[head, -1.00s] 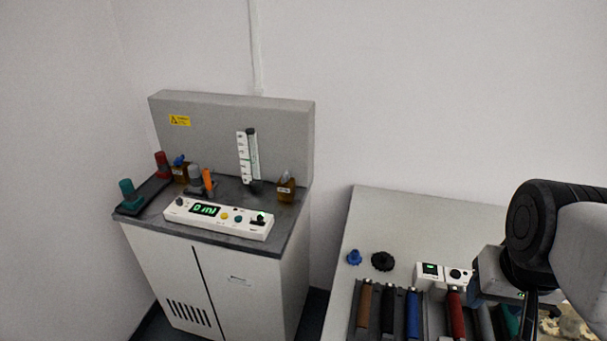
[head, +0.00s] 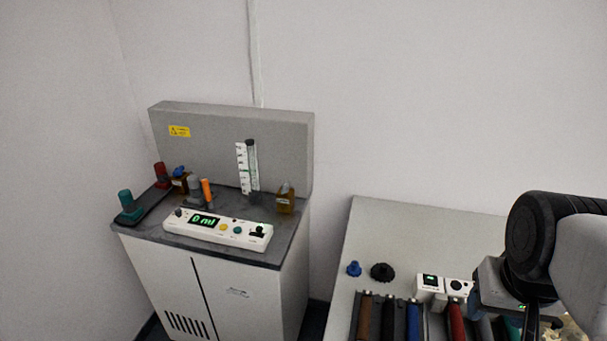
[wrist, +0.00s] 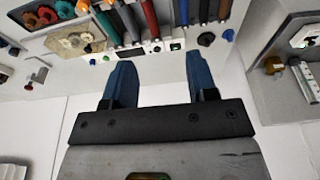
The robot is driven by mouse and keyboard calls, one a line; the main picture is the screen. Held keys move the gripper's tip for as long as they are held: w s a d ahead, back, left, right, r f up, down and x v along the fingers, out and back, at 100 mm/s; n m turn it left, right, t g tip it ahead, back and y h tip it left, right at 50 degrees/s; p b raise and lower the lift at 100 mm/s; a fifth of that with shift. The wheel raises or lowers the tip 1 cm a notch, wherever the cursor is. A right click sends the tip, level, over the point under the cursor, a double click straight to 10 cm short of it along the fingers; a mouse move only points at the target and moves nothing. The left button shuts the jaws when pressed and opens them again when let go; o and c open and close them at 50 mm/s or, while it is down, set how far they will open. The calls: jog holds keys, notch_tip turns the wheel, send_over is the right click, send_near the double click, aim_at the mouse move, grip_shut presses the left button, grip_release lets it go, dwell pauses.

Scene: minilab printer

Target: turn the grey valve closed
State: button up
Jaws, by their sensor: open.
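On the grey-topped cabinet in the head view, a grey capped piece (head: 194,184), which looks like the grey valve, stands beside an orange upright handle (head: 206,192). It is small, and I cannot tell how far it is turned. I cannot make it out in the wrist view. My gripper (wrist: 160,72) is open and empty, with two blue fingers apart in the wrist view. In the head view my gripper is over the right-hand table, far from the cabinet, and its fingertips are hard to see.
A white control panel (head: 218,229) reading "0 ml" lies along the cabinet front. A graduated tube (head: 252,167), amber bottle (head: 286,202), teal piece (head: 127,203) and red piece (head: 161,174) stand around it. The right table (head: 400,229) holds several coloured rollers, a blue knob (head: 354,268) and a black knob (head: 382,272).

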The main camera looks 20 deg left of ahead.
jog(key=w+a+r+m, duration=0.1)
jog(key=w+a+r, duration=0.15)
jog(key=w, duration=0.55)
jog(key=w+a+r, duration=0.2)
jog(key=w+a, duration=0.2)
jog(key=w, duration=0.4)
jog(key=m+g, duration=0.3)
jog(key=m, duration=0.1)
send_over(284, 185)
jog(key=f, duration=1.5)
jog(key=shift+s+d+f, duration=0.15)
jog(key=shift+d+f, duration=0.2)
jog(key=shift+f, duration=0.05)
jog(key=shift+a+f, duration=0.3)
jog(key=shift+a, duration=0.1)
jog(key=shift+f, duration=0.1)
jog(key=shift+d+f, duration=0.15)
jog(key=shift+f, duration=3.65)
